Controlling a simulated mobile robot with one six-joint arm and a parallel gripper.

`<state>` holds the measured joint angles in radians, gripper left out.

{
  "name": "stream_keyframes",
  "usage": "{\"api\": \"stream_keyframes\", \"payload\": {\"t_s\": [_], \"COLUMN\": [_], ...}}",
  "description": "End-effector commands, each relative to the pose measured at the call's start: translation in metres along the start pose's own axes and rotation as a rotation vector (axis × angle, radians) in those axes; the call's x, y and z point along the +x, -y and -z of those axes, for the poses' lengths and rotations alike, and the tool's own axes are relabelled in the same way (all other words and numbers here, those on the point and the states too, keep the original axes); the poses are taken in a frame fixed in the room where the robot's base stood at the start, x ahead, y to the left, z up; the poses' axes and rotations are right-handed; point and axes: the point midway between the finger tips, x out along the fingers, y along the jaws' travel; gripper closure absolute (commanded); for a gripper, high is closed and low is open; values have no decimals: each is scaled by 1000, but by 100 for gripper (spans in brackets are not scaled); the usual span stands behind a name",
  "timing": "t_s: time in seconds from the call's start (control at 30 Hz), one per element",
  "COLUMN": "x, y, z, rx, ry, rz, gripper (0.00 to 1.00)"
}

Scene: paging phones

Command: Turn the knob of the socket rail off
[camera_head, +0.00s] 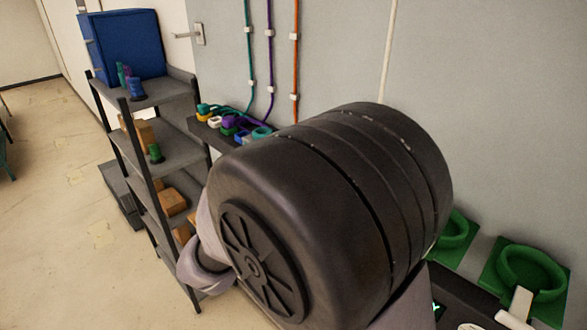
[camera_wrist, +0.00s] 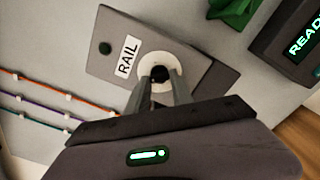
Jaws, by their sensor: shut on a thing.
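The knob (camera_wrist: 160,74) has a white round base and a dark centre, on the plate's right part. My gripper (camera_wrist: 158,88) is at the knob, its two fingers close together on it. The fingers partly hide the knob, so its setting cannot be read. In the head view my arm hides the plate and the gripper.
A black device with a green READY display (camera_wrist: 305,40) is at upper right in the wrist view. Cables (camera_wrist: 40,82) run along the wall. In the head view a shelf rack (camera_head: 165,92) holds a blue crate (camera_head: 128,42), and green holders (camera_head: 530,268) sit at right.

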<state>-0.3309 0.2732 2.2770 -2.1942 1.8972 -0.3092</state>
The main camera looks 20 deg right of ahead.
Motion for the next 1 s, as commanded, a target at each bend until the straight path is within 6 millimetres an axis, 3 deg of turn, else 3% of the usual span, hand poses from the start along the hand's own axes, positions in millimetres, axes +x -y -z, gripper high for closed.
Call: {"api": "stream_keyframes", "payload": {"t_s": [0.3, 0.83, 0.87, 0.93, 1.0], "x": [0, 0, 0, 0, 0], "y": [0, 1, 1, 1, 1], "z": [0, 0, 0, 0, 0], "rx": [-103, -123, -123, -123, -122], "ry": [0, 0, 0, 0, 0], "rz": [-1, 0, 0, 0, 0], "gripper": [100, 100, 69, 55, 51]}}
